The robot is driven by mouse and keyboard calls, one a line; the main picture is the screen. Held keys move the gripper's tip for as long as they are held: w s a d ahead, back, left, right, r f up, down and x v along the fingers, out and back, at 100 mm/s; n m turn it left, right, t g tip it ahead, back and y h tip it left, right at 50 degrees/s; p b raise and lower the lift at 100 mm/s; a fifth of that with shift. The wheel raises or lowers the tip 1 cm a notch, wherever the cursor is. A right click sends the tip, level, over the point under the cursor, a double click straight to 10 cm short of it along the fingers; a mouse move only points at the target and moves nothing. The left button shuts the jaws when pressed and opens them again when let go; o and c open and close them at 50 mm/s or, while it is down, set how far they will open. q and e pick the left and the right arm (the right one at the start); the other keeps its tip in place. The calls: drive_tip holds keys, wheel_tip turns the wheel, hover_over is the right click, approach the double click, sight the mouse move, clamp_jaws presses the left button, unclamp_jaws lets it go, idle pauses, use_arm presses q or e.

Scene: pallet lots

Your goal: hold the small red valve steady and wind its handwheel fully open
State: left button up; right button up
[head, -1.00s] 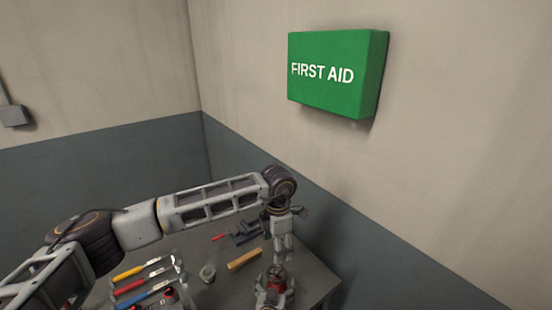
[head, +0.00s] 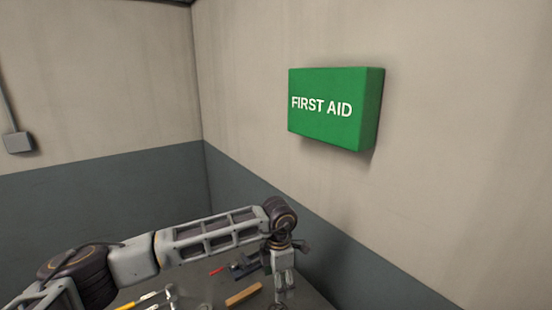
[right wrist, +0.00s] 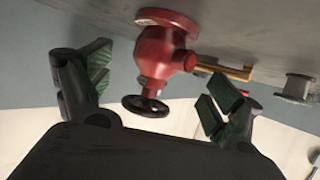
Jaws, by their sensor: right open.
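The small red valve (right wrist: 160,55) shows in the right wrist view, with a round flange at the picture's top and a black handwheel (right wrist: 145,106) at its lower end. The picture seems upside down, with the grey tabletop above. My right gripper (right wrist: 155,78) is open, one green-padded finger on each side of the valve, with gaps showing. In the head view my left gripper (head: 283,288) points down over the table near the bottom edge; its fingers are too small to judge. The valve and my right gripper are outside the head view.
A tan bar (head: 243,294) and a dark vise-like tool (head: 245,267) lie on the table by my left gripper. Hand tools (head: 140,300) lie further left. A small grey cylinder (right wrist: 297,88) stands right of the valve in the wrist view. A green first aid box (head: 335,108) hangs on the wall.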

drive_tip(key=shift+v, duration=3.4)
drive_tip(key=shift+s+f, duration=0.1)
